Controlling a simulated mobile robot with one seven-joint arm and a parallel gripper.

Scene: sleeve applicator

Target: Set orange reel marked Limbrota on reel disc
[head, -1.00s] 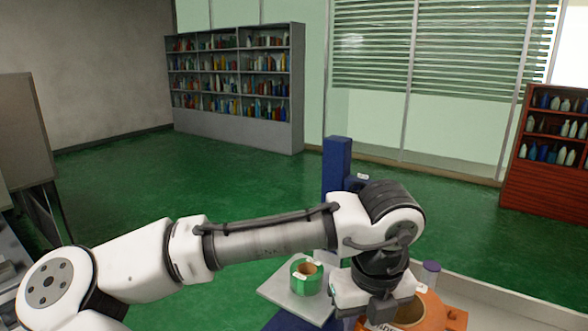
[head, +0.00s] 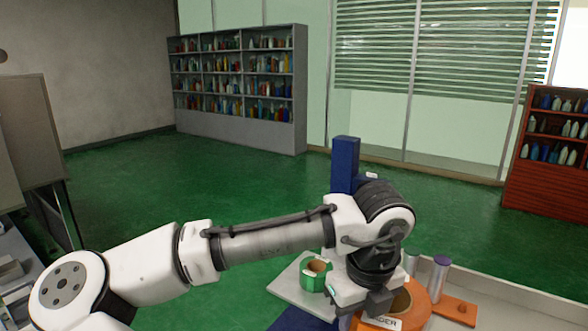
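A round orange reel (head: 420,308) with a brown core shows at the bottom right of the head view, partly behind my gripper. A white label with dark letters is in front of it; only the end, like "DER", is legible, so I cannot read Limbrota. My gripper (head: 372,306) is beside the reel's left side, pointing down. Its fingertips are hidden or too small to tell whether it is open or holds the reel. The reel disc cannot be made out; it may be hidden below the reel or my gripper.
A green reel (head: 314,275) with a brown core sits on a pale plate (head: 292,292) left of my gripper. A dark blue column (head: 345,165) stands behind my wrist. A grey-purple post (head: 439,276) and an orange flat part (head: 458,311) are at the right.

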